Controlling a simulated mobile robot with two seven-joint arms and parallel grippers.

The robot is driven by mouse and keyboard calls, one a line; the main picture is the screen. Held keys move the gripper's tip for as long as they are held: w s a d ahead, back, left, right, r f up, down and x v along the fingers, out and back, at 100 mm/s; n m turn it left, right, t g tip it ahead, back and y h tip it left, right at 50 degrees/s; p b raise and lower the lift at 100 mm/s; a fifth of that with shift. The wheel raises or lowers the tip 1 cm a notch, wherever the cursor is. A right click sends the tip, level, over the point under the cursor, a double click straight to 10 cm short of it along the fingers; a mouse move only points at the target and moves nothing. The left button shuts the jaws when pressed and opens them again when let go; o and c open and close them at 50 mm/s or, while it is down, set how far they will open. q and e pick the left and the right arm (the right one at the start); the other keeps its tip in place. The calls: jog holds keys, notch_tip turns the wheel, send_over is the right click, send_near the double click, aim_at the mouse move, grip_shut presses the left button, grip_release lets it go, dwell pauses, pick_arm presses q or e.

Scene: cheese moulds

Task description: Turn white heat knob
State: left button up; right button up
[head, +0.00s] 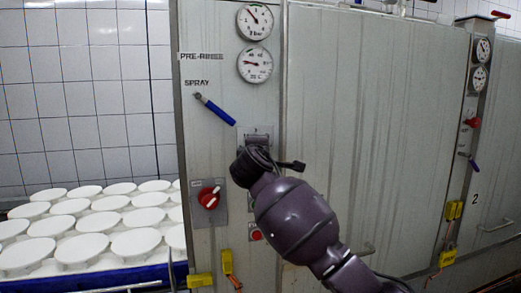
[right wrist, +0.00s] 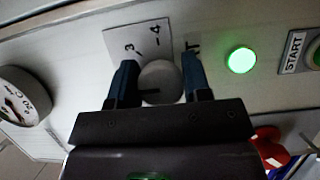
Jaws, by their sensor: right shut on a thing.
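The white heat knob (right wrist: 162,84) is round and sits on a pale scale plate (right wrist: 150,36) with the figures 3 and 4 in the right wrist view. My right gripper (right wrist: 158,80) is shut on it, with one dark finger on each side. There the arm hides the knob and the fingertips. My left gripper is in neither view.
Close by are a red switch (head: 208,197), a blue spray lever (head: 214,109) and two gauges (head: 255,42) above. A lit green lamp (right wrist: 242,60) sits beside the START label (right wrist: 293,52). White round moulds (head: 82,248) stand at the left.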

jog(key=o, duration=0.9)
jog(key=shift+c, duration=0.2)
jog(key=shift+s, duration=0.1)
jog(key=s+a+b, duration=0.1)
jog(key=s+b, duration=0.1)
jog(key=s, duration=0.8)
jog(key=shift+s+a, duration=0.15)
jog(key=shift+s, duration=0.15)
